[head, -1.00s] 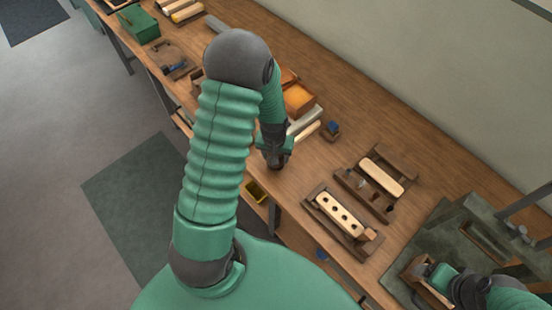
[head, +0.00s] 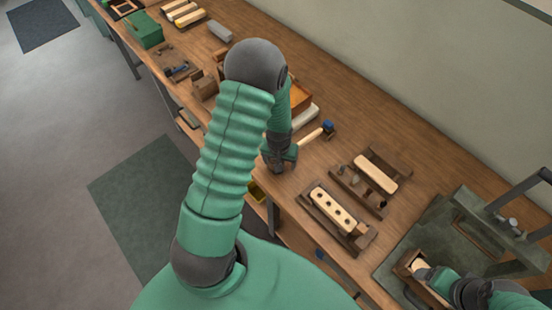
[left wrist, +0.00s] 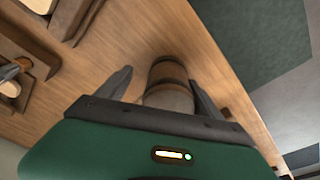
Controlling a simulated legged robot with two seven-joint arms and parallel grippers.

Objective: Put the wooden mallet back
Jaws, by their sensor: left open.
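My left gripper (head: 277,162) is low over the bench's front edge in the head view. In the left wrist view its two fingers (left wrist: 162,92) are apart. A brown wooden cylinder with dark bands (left wrist: 167,75) and a grey near part lies between or just beyond them; I cannot tell whether it is part of the mallet. In the head view, a pale handle (head: 310,136) lies beside a small blue-topped piece (head: 328,126) behind my left gripper; I cannot tell whether they are joined. My right gripper (head: 428,274) is at a small wooden holder (head: 408,263), its jaws unclear.
A drilled pale block in a wooden fixture (head: 333,208) and a second fixture with a pale bar (head: 376,172) stand right of my left gripper. A dark green press (head: 450,235) stands at the right. An orange tray (head: 301,97) is partly behind my left arm.

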